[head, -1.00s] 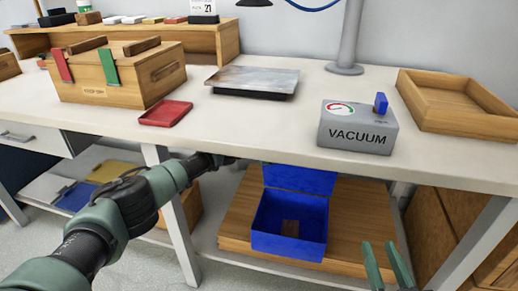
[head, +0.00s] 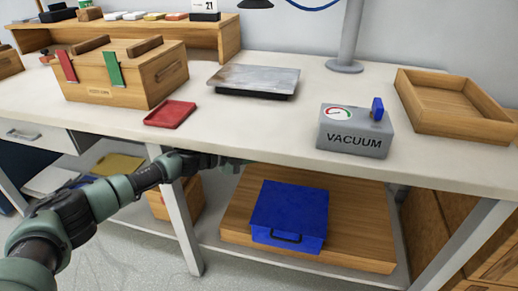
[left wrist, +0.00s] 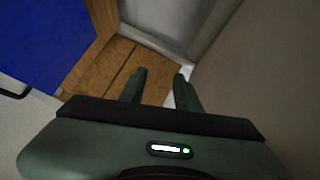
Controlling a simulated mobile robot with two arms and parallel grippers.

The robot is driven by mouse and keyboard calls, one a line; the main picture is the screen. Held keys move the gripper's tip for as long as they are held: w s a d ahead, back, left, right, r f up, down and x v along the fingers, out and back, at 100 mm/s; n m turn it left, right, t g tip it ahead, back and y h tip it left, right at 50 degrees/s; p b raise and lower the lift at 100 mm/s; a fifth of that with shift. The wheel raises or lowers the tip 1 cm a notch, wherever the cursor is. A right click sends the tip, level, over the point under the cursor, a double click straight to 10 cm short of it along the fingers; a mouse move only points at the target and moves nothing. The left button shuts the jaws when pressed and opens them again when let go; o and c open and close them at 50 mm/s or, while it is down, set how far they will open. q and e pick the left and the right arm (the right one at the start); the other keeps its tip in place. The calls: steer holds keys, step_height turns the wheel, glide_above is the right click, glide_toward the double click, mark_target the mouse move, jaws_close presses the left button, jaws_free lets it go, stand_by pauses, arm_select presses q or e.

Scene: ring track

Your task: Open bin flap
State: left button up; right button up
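The blue bin (head: 290,215) sits on a wooden board on the lower shelf under the workbench. Its flap is down and covers the top, with a dark handle (head: 286,238) at the front edge. The bin also shows at the upper left of the left wrist view (left wrist: 45,40). My left arm reaches under the benchtop, and its gripper is mostly hidden in the head view. My right gripper is out of view.
The wooden board (head: 350,235) has free room right of the bin. The benchtop (head: 220,135) above holds a vacuum box (head: 352,140), a red tray (head: 170,113) and a wooden tray (head: 455,105). A table leg (head: 180,230) stands left of the bin.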

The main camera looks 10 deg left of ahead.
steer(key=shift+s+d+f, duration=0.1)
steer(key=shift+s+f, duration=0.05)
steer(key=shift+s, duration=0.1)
